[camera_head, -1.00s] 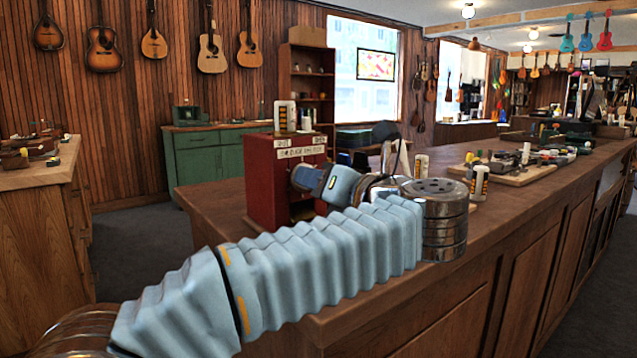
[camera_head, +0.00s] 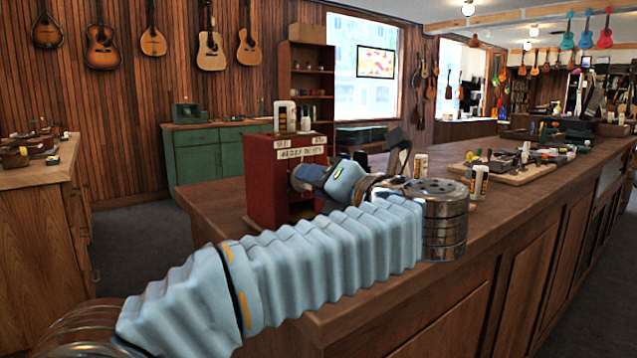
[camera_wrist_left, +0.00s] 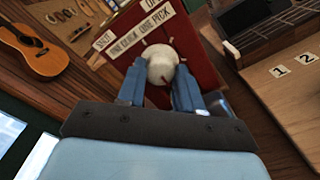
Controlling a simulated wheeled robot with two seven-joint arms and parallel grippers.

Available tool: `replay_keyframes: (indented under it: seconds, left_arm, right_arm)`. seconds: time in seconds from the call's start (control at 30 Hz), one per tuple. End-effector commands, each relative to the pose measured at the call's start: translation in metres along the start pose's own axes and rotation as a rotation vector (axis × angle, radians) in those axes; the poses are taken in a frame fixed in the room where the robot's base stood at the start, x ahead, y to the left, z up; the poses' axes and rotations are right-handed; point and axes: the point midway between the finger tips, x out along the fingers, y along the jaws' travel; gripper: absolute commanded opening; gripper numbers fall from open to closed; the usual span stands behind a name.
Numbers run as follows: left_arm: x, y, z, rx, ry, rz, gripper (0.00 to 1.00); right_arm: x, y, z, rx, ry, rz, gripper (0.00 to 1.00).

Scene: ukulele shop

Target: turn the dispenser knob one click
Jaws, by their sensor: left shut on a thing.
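The dispenser is a red box (camera_head: 262,185) with white labels, standing on the wooden counter. In the left wrist view its red front (camera_wrist_left: 185,38) carries a label reading "ONE CLICK ONE PICK" and pale tick marks around the knob. The knob (camera_wrist_left: 161,62) is round and whitish, with a dark reddish line on its near side. My left gripper (camera_wrist_left: 158,88) is shut on the knob, one blue-grey finger on each side. In the head view the left gripper (camera_head: 302,178) meets the dispenser's front, and the fingers and knob are mostly hidden. My right gripper is out of view.
White bottles (camera_head: 284,116) stand on top of the dispenser. A card with "1" and "2" (camera_wrist_left: 292,64) shows in the left wrist view.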

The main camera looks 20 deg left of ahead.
Motion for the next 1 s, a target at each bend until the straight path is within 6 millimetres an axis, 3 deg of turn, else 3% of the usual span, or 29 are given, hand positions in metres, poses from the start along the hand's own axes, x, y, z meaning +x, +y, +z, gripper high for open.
replay_keyframes:
  seconds: [0.07,0.1,0.23,0.5,0.63,1.0]
  left_arm:
    - [0.000,-0.001,0.000,0.002,0.000,-0.002,0.05]
    - [0.000,-0.001,0.000,0.002,0.000,-0.002,0.41]
    - [0.000,-0.001,0.000,0.001,0.000,-0.001,0.61]
    - [-0.001,-0.001,0.000,0.000,0.000,-0.001,0.61]
    - [-0.011,-0.001,0.000,-0.001,-0.003,-0.002,0.61]
    - [-0.096,-0.002,0.000,0.000,-0.004,-0.003,0.61]
  right_arm:
    - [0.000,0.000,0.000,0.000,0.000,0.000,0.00]
    - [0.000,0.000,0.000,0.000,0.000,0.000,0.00]
    - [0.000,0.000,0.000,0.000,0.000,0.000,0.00]
    - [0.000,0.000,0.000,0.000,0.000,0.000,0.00]
    - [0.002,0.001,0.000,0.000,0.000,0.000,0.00]
    - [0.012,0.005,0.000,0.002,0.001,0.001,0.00]
